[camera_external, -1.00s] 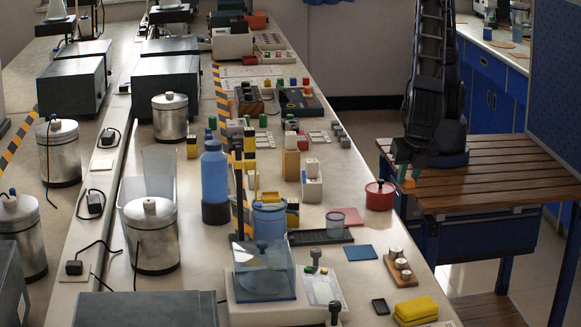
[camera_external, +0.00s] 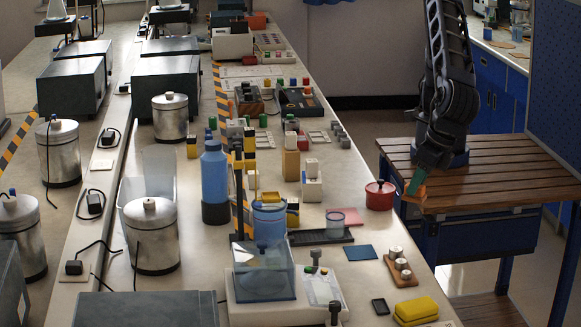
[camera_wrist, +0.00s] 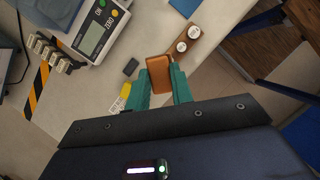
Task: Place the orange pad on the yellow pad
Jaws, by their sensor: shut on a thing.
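My gripper (camera_external: 417,181) has teal fingers and is shut on the orange pad (camera_external: 411,195). In the external view it hangs in the air just off the right edge of the long bench. In the wrist view the orange pad (camera_wrist: 158,72) sits between the fingertips of my gripper (camera_wrist: 162,82). The yellow pad (camera_external: 416,309) lies on the bench at its near right corner, apart from the orange pad and nearer the camera. In the wrist view, a yellow patch (camera_wrist: 120,100) shows beside the left finger; I cannot tell surely that it is the pad.
A wooden block with metal weights (camera_external: 401,266), a small black box (camera_external: 380,306), a blue pad (camera_external: 361,253) and a red pot (camera_external: 379,195) stand near the bench edge. A balance (camera_external: 265,285) is left of them. A slatted wooden table (camera_external: 500,175) is at right.

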